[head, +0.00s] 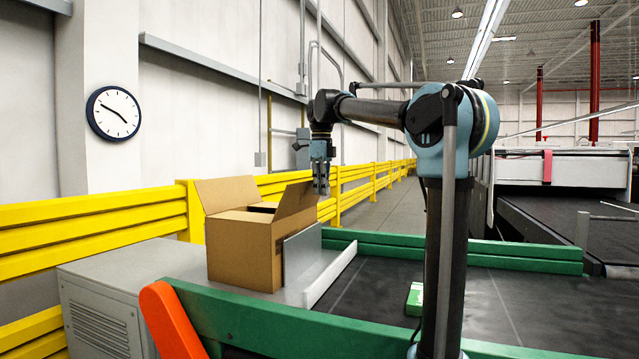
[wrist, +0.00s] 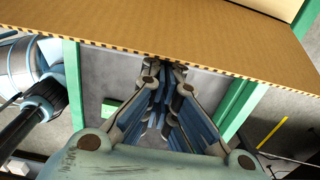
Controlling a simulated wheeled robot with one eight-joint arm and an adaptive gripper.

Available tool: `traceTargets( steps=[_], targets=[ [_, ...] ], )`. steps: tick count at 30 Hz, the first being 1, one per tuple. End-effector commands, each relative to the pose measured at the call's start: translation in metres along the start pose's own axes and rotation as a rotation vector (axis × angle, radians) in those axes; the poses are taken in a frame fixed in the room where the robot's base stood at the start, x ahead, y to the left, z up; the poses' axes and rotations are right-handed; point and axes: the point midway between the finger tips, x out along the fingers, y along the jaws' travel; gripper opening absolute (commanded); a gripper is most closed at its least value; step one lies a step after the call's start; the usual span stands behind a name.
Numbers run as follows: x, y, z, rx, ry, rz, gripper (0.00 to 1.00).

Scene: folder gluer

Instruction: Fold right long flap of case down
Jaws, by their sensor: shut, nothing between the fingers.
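The brown cardboard case (head: 242,249) stands on the grey cabinet top against an upright metal plate. Its right long flap (head: 297,198) stands up, leaning outward to the right. Its left long flap (head: 225,193) also stands up, leaning left. Shorter flaps between them look folded inward, partly hidden. My gripper (head: 321,188) points down just right of the right flap's upper edge, fingers shut and empty. In the wrist view, a cardboard panel (wrist: 170,35) spans the top, its corrugated edge close to the fingertips of my gripper (wrist: 165,66). I cannot tell whether they touch.
The metal plate (head: 303,250) and a white rail (head: 330,278) stand right of the case. Green rails (head: 480,255) border the dark belt. An orange lever (head: 172,322) is in front. Yellow barriers (head: 95,215) run behind. The air above the case is clear.

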Motion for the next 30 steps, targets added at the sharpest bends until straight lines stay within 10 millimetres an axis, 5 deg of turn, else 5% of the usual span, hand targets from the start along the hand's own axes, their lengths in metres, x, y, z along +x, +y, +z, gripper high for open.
traceTargets(
  steps=[12,30],
  targets=[
    [0.000,0.000,0.003,-0.001,0.000,0.000,0.00],
    [-0.001,0.000,0.060,-0.001,0.000,0.000,0.00]
  ],
)
